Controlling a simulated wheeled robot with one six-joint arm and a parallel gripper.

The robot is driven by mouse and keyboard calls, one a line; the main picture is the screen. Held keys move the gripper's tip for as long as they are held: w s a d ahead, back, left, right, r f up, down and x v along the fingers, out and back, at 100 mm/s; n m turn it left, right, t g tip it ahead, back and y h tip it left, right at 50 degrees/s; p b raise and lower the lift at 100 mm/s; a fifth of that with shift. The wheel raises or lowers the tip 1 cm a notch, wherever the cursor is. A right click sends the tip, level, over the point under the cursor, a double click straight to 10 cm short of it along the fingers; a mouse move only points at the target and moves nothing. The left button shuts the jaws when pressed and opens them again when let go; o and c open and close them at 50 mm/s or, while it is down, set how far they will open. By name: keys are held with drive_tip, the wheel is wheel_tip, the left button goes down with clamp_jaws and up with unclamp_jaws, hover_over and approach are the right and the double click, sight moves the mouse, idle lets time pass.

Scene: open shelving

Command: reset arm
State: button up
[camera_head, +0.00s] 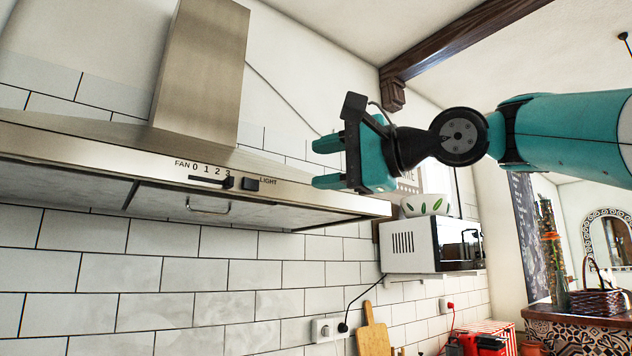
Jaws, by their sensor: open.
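My gripper (322,163) is in the middle of the head view, at the end of my teal and black arm that reaches in from the right edge. Its two teal fingers point left and are spread apart, one above the other, with nothing between them. I cannot tell how far the fingers are from the hood.
A white microwave (403,246) with a leaf-patterned bowl (427,204) on top is mounted on the tiled wall below the gripper. A wooden board (373,337) leans low on the wall. A basket (597,301) stands on a counter at right. A wooden beam (460,40) crosses the ceiling.

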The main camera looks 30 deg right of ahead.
drive_tip(key=shift+f, duration=0.15)
drive_tip(key=a+f+n+g+h, duration=0.1)
drive_tip(key=a+f+n+g, duration=0.25)
drive_tip(key=f, duration=0.75)
drive_tip(key=a+f+n+g+h, duration=0.1)
drive_tip(key=a+f+n+g, duration=0.25)
drive_tip(key=f, duration=0.75)
drive_tip(key=s+a+f+n+g+h, duration=0.1)
drive_tip(key=s+f+n+g, duration=0.3)
drive_tip(key=f, duration=0.7)
drive_tip(key=s+a+f+n+g+h, duration=0.1)
drive_tip(key=s+f+n+g+h, duration=0.1)
drive_tip(key=s+f+n+g, duration=0.2)
drive_tip(key=s+f+n, duration=0.3)
drive_tip(key=s+f, duration=0.4)
drive_tip(key=s, duration=0.1)
drive_tip(key=shift+f+n, duration=0.15)
drive_tip(key=shift+n, duration=0.25)
